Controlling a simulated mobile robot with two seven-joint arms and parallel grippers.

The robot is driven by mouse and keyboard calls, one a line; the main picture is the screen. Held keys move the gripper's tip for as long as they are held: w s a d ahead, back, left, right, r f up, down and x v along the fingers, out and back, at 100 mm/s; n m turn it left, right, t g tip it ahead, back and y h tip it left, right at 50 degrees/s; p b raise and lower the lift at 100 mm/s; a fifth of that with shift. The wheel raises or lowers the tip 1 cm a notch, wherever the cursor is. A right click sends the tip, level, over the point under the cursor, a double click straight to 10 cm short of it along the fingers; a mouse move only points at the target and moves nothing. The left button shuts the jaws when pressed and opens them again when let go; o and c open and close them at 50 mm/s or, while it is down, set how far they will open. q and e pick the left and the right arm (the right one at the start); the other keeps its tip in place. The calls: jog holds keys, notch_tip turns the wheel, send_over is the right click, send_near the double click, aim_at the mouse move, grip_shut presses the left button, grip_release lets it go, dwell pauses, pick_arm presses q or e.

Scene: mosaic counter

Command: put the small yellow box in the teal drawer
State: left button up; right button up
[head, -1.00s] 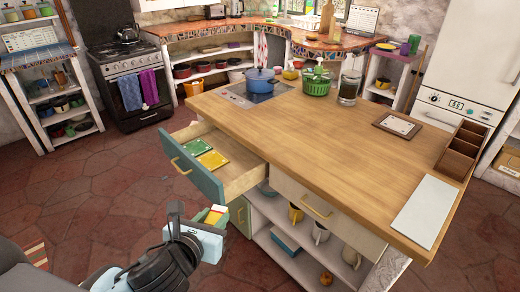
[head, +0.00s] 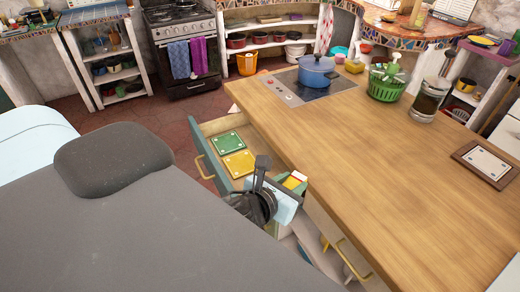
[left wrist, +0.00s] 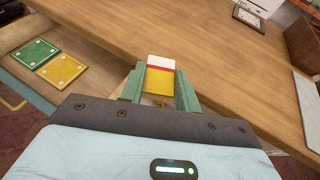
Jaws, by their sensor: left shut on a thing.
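The small yellow box (left wrist: 160,80), with a red band and a white end, is held between the green fingers of my left gripper (left wrist: 160,90). In the head view the box (head: 292,181) shows only in part, beside the counter's edge. My left gripper (head: 293,184) is shut on it, just to the right of the open drawer's near end. The teal drawer (head: 205,158) is pulled out from the counter. A flat green square (head: 228,143) and a flat yellow square (head: 239,163) lie inside it. My right gripper is not in view.
The wooden counter top (head: 370,150) lies right of the drawer, largely bare near its left edge.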

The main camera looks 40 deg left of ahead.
pick_arm(q)
jog(key=w+a+f+m+h, duration=0.2)
jog(key=a+f, duration=0.3)
jog(key=a, duration=0.4)
jog(key=w+a+f+m+g+h, duration=0.1)
jog(key=w+a+f+m+h, duration=0.1)
jog(key=a+f, duration=0.4)
jog(key=w+a+h, duration=0.1)
jog(key=w+a, duration=0.1)
jog(key=a, duration=0.2)
jog(key=shift+m, duration=0.3)
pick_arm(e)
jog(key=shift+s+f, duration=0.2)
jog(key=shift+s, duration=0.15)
pick_arm(q)
jog(key=x, duration=0.5)
jog(key=f+b+x, duration=0.1)
jog(key=x, duration=0.4)
jog(key=f+x, duration=0.1)
jog(key=x, duration=0.5)
jog(key=shift+s, duration=0.35)
jog(key=shift+r, duration=0.15)
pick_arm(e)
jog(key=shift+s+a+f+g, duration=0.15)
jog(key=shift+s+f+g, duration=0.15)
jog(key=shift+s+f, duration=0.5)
